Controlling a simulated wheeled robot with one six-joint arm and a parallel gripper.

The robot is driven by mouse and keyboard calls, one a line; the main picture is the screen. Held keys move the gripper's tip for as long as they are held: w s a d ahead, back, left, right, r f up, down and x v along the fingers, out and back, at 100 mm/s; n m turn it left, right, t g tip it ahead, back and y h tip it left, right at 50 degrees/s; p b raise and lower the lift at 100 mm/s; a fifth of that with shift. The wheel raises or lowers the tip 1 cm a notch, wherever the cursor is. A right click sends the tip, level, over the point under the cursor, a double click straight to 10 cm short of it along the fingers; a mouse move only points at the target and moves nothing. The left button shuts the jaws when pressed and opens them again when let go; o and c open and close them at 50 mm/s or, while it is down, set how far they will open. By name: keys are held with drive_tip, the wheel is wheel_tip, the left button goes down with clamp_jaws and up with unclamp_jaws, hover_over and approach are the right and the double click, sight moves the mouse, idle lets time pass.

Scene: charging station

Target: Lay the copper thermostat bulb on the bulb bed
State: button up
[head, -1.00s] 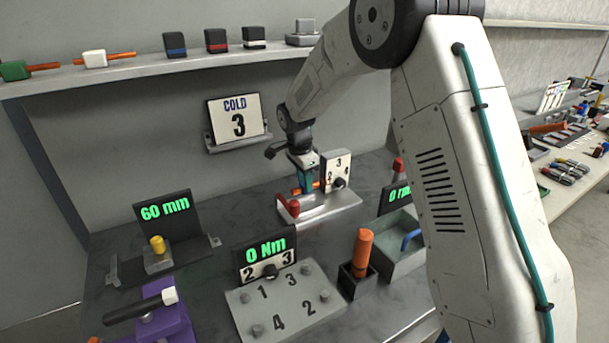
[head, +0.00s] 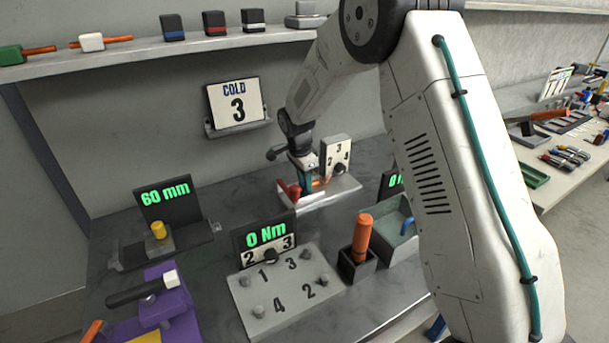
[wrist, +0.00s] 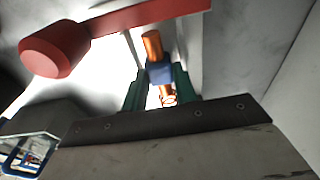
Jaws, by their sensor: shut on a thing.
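My gripper (head: 305,183) is over the pale fixture with the dial card, between the red lever (head: 292,191) and the card. In the wrist view its green fingers (wrist: 160,85) are shut on the blue middle part of the copper thermostat bulb (wrist: 152,45). A copper coil shows below the blue part. A little copper shows beside the fingers in the head view (head: 321,183). The pale fixture base (head: 335,195) lies under the bulb; I cannot tell whether they touch. The bulb bed is not clearly distinguishable. The red lever's knob (wrist: 55,48) is near the fingers.
The dial card (head: 336,156) stands close right of my gripper. In front are the 0 Nm block (head: 290,300), an orange-handled tool (head: 362,235) in a dark holder and a grey bin (head: 395,248). A COLD 3 sign (head: 236,103) hangs behind.

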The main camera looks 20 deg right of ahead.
drive_tip(key=shift+f, duration=0.1)
drive_tip(key=o, duration=1.1)
drive_tip(key=shift+o, duration=0.2)
drive_tip(key=r, duration=0.5)
drive_tip(key=a+r, duration=0.1)
drive_tip(key=r, duration=0.2)
drive_tip(key=shift+s, duration=0.2)
drive_tip(key=s+d+r+n, duration=0.3)
drive_tip(key=s+r+n, duration=0.4)
drive_tip(key=s+r, duration=1.1)
drive_tip(key=s+d+f+n+t+y, duration=0.1)
drive_tip(key=s+n, duration=0.7)
drive_tip(key=s, duration=1.7)
drive_tip(key=shift+s+f+n, duration=0.35)
drive_tip(key=shift+f+n, duration=0.05)
drive_tip(key=shift+f, duration=0.15)
